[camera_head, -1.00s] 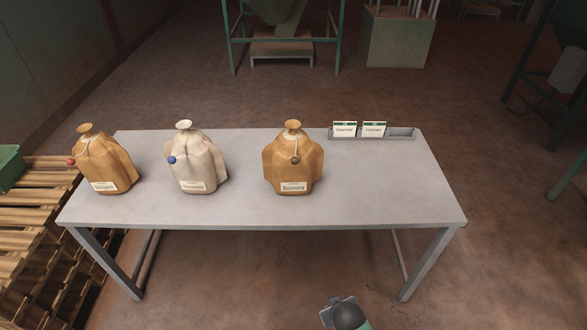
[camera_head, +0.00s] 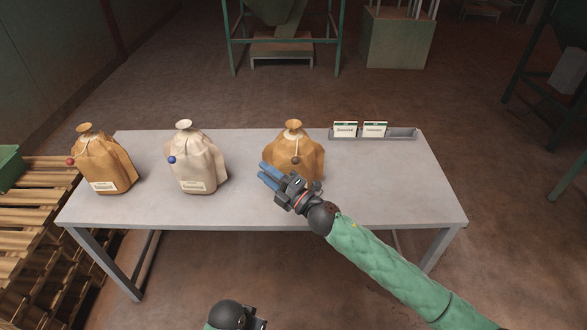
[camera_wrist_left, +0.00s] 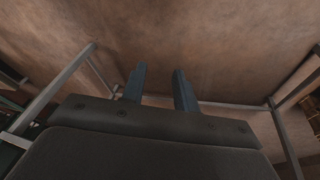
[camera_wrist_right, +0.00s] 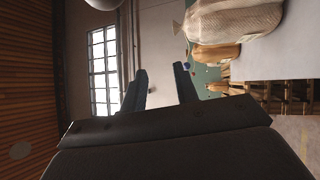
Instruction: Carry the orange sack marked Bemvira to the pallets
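An orange-brown sack (camera_head: 308,160) with a brown seal stands upright at the table's middle right. Its label, now hidden behind my right gripper, seemed to read Bemvira earlier. My right gripper (camera_head: 265,173) is in front of this sack, fingers pointing left, open and empty; whether it touches the sack I cannot tell. The right wrist view shows its fingers (camera_wrist_right: 162,82) apart. Another orange sack (camera_head: 104,163) with a red seal stands at the left; its label is too small to read. My left gripper (camera_wrist_left: 158,85) is open and empty, low before the table. Slatted wooden pallets (camera_head: 40,215) lie left of the table.
A cream sack (camera_head: 196,160) with a blue seal stands between the orange ones. A card tray (camera_head: 402,133) with two cards is at the table's back right. The grey table (camera_head: 400,195) is clear at the right. A green crate (camera_head: 10,167) sits on the pallets.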

